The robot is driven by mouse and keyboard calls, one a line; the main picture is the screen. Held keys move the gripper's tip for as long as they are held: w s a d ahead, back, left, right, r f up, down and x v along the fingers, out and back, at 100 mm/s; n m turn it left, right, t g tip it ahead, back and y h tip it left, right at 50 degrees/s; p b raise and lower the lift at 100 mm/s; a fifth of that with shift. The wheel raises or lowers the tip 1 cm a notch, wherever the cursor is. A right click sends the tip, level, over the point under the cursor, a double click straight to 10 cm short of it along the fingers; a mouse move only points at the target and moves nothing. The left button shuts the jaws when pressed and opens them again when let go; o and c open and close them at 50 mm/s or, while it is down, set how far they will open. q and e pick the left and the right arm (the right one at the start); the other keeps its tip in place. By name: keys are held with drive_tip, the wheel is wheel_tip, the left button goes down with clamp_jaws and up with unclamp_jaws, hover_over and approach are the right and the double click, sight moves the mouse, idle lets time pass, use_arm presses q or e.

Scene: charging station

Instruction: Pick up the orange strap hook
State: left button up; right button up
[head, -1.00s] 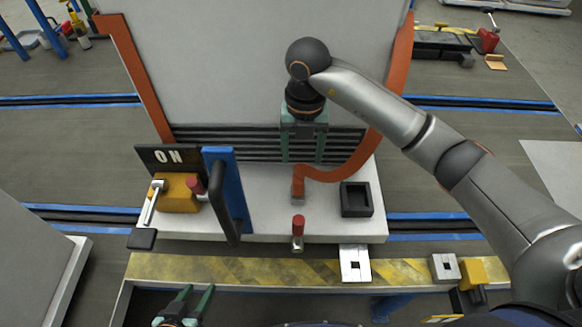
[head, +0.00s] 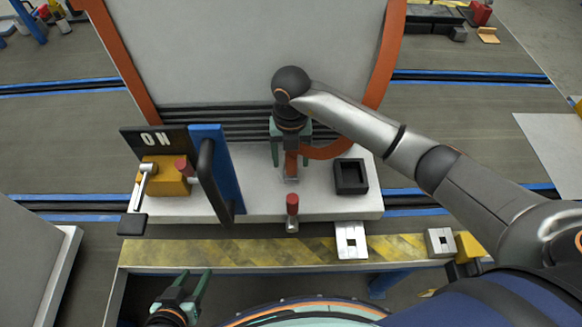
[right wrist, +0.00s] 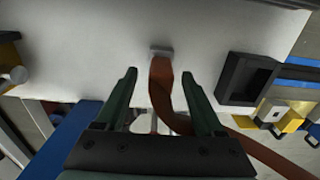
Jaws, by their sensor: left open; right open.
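The orange strap (head: 291,163) hangs in front of the white panel, with a grey hook end (head: 291,180) resting on the white ledge. In the right wrist view the strap (right wrist: 161,88) and its grey hook end (right wrist: 161,52) lie between the two green fingers. My right gripper (head: 290,160) is open, pointing down with a finger on either side of the strap. Its fingers show a gap to the strap on both sides in the right wrist view (right wrist: 159,74). My left gripper (head: 194,276) is open and empty, low at the front left, away from the strap.
A black square socket (head: 350,177) stands on the ledge right of the strap. A red-topped knob (head: 292,212) is in front. A blue plate with a black handle (head: 216,175) and a yellow lever box (head: 164,176) stand left. A yellow-black striped edge (head: 230,252) runs along the front.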

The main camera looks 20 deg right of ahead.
drive_tip(key=shift+f, duration=0.8)
clamp_jaws()
